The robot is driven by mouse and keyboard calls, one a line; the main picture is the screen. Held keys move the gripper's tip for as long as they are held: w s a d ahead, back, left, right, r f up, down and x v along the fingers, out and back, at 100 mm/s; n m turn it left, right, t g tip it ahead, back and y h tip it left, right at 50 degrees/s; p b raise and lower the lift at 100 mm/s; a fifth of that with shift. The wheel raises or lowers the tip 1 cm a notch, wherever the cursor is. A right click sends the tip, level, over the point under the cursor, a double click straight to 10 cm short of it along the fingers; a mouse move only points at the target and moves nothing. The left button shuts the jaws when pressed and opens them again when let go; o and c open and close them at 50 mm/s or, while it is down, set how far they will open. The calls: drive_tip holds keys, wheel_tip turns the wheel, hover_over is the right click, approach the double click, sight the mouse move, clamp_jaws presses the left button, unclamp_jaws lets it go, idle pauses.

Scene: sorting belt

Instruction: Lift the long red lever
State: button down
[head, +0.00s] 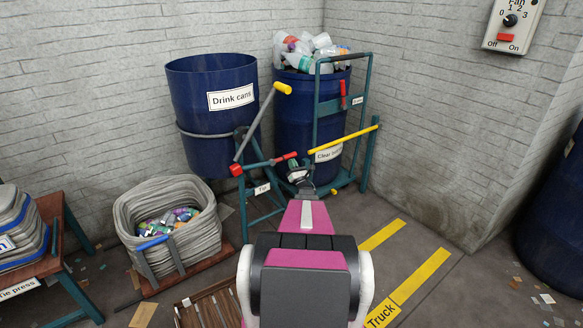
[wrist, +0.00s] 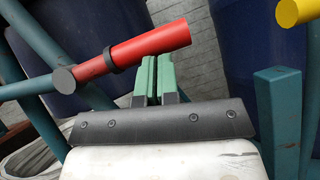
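In the wrist view the red grip (wrist: 150,48) is large, slants up to the right and has a dark collar. My gripper (wrist: 157,62) has its two green fingers side by side, with almost no gap between them. Their tips overlap the grip's lower edge in the picture; I cannot tell whether they touch it. Nothing shows between them. In the head view my gripper (head: 297,165) is beside the grip, partly hidden by my arm.
Blue drums (head: 205,85) and (head: 308,110) stand behind on teal frames. A small red grip (head: 342,95) hangs on the right frame. A grey basket (head: 165,195) with cans sits left.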

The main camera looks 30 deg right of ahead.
wheel_tip(320, 180, up, 7)
drive_tip(key=shift+f, duration=0.15)
idle(0.4)
idle(0.4)
